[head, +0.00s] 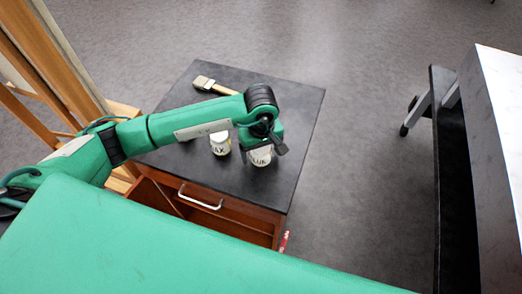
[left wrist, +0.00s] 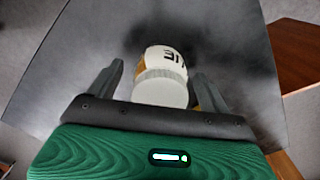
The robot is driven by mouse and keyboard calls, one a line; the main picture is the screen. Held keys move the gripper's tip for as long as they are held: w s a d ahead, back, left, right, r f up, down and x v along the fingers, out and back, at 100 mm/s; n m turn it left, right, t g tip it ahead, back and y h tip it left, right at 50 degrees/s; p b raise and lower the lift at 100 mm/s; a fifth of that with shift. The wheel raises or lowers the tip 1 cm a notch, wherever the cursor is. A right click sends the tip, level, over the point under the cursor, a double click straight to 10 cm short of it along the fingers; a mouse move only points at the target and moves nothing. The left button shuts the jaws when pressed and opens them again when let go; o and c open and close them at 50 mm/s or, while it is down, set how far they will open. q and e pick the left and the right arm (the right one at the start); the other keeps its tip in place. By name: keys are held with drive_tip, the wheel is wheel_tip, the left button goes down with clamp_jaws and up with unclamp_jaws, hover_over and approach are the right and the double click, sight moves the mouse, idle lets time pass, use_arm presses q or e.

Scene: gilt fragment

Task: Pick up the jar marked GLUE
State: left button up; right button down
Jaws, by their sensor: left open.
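The GLUE jar (head: 260,157) is white with dark letters, part of which show below my left gripper (head: 265,138). It stands on the dark top of a small wooden cabinet (head: 297,125). In the left wrist view the jar (left wrist: 162,82) shows its pale ribbed lid towards the camera, with a few letters on its side. My left gripper (left wrist: 158,74) is open, with one finger on each side of the jar. Gaps show between the fingers and the jar. My right gripper is not in view.
A second white jar (head: 220,144), its label ending in AX, stands just left of the GLUE jar. A flat brush (head: 213,86) lies towards the back. A wooden easel-like frame (head: 60,60) is at left, a white-topped table (head: 500,100) at right. The cabinet front has a handle (head: 200,199).

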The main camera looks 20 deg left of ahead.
use_arm(q)
drive_tip(key=shift+c, duration=0.2)
drive_tip(key=c, duration=1.1)
drive_tip(key=shift+r, duration=0.2)
